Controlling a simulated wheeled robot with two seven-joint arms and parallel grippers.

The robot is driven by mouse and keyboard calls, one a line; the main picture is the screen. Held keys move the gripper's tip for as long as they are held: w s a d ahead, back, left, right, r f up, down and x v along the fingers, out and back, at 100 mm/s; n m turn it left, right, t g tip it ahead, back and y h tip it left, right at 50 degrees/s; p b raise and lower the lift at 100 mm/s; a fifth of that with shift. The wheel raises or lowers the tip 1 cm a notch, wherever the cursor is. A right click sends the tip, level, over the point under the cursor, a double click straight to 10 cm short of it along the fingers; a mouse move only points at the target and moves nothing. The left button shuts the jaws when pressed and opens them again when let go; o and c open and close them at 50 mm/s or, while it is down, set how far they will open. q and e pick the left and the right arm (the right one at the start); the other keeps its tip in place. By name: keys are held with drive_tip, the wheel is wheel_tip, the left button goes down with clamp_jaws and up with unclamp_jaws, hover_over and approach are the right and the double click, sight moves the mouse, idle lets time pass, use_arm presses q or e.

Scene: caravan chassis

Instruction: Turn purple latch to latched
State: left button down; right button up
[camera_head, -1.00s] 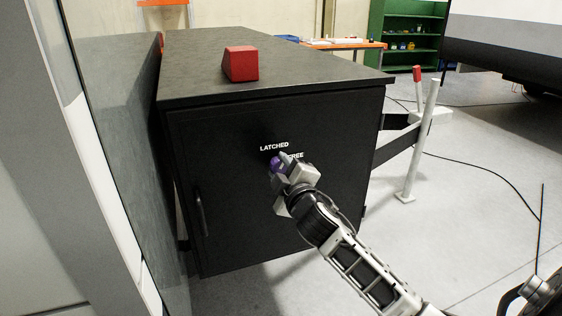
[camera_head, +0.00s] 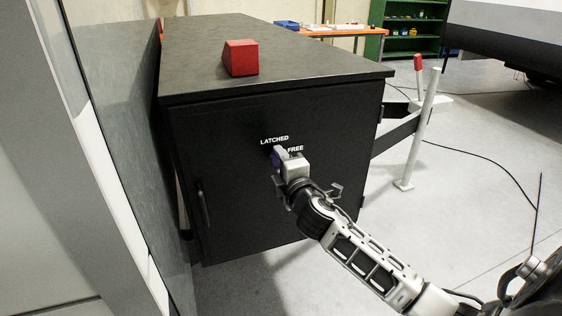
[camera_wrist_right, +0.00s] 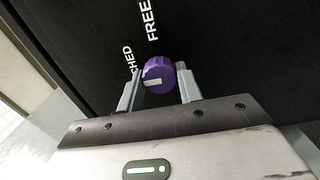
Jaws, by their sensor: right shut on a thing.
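The purple latch (camera_head: 275,160) is a round knob on the front of the black cabinet door, just below the white words LATCHED and FREE. In the right wrist view the purple knob (camera_wrist_right: 160,72) has a pale mark on its face; I cannot tell which word the mark points at. My right gripper (camera_head: 282,155) is at the door and shut on the knob, with one finger on each side of it in the right wrist view (camera_wrist_right: 157,90). It hides part of the knob in the head view. My left gripper is not in view.
A red block (camera_head: 241,58) sits on top of the black cabinet (camera_head: 330,75). A dark door handle (camera_head: 203,208) is at the door's lower left. A glossy panel stands close on the left. A pale post (camera_head: 420,130) stands to the right, with open floor around it.

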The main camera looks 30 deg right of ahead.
idle(0.3)
drive_tip(key=o, duration=1)
drive_tip(key=shift+b+v, duration=1.5)
drive_tip(key=shift+v, duration=6.45)
drive_tip(key=shift+a, duration=0.15)
drive_tip(key=s+a+f+m+g+y, duration=0.2)
drive_tip(key=s+a+f+m, duration=0.1)
drive_tip(key=f, duration=0.5)
drive_tip(key=s+a+f+m+g+y, duration=0.2)
drive_tip(key=s+a+f+m+g, duration=0.1)
drive_tip(key=a+f+m, duration=0.2)
drive_tip(key=s+a+f+m+g+y, duration=0.2)
drive_tip(key=s+a+f+m, duration=0.2)
drive_tip(key=f, duration=0.9)
drive_tip(key=shift+s+a+f+m+y, duration=0.1)
drive_tip(key=shift+a+m+y, duration=0.3)
drive_tip(key=shift+a, duration=1.25)
